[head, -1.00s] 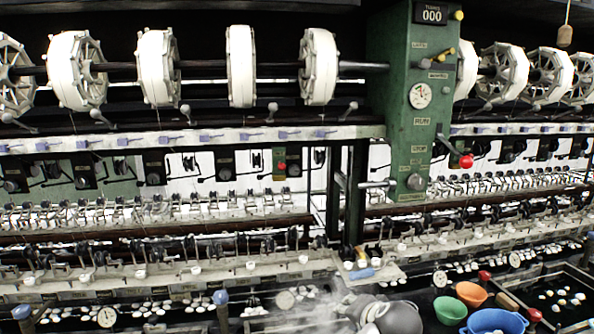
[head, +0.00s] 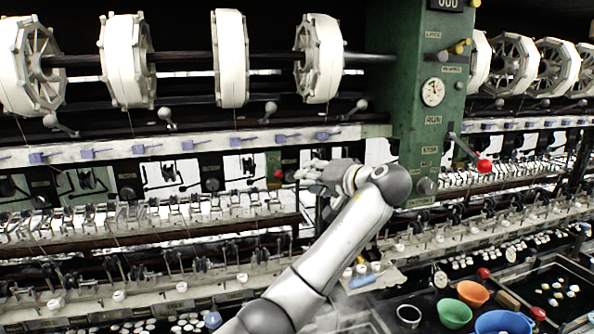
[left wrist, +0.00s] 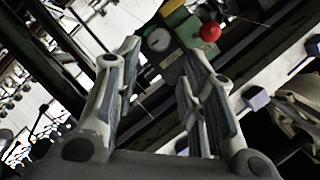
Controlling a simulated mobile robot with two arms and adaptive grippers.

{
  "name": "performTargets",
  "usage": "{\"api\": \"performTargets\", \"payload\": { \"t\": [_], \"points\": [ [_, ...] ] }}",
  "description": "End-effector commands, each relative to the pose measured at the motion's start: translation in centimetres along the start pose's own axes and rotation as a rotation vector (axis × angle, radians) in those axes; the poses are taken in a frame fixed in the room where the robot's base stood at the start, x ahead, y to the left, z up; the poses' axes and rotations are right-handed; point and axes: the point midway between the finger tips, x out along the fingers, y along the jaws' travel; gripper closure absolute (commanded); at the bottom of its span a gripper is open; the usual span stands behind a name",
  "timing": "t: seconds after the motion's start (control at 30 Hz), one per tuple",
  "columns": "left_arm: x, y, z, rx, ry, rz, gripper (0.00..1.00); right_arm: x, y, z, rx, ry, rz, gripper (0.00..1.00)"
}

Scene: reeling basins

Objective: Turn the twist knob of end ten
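A small green box (head: 271,163) with a red knob (head: 278,174) sits on the machine's front below the pale rail. My left gripper (head: 303,174) is just right of it in the head view, its fingers pointing left toward it. In the left wrist view, the two fingers (left wrist: 164,52) are apart with nothing held between them. Beyond them is a green part with a round grey face (left wrist: 158,40) and a red ball-like knob (left wrist: 210,32). I can read no end number, so I cannot tell which knob belongs to end ten. My right gripper is not in view.
A green column (head: 415,110) with a dial and a red-tipped lever (head: 484,166) stands right of my left arm. White reels (head: 231,58) hang above. Black plates with round knobs (head: 211,184) line the front. Bowls (head: 455,312) and basins lie at the lower right.

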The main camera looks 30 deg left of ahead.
Motion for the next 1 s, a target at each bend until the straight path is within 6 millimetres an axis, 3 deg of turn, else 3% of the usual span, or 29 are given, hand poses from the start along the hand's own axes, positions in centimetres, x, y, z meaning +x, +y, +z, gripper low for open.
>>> {"api": "performTargets", "payload": {
  "t": [0.13,0.3,0.5,0.73,1.0],
  "points": [
    [3.0,-0.4,-0.1,0.004,-0.006,-0.003,0.63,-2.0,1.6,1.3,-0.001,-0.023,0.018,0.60],
    [5.3,-0.3,0.0,0.002,-0.004,-0.001,0.63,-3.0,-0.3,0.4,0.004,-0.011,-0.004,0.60],
    [6.4,0.0,0.1,0.001,-0.002,0.001,0.63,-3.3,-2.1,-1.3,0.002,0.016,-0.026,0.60],
    [6.5,0.0,0.1,0.000,-0.002,0.001,0.63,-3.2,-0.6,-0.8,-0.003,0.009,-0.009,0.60],
    [6.5,0.0,0.1,0.000,-0.002,0.001,0.96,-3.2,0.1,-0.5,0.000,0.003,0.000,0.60]
  ]
}}
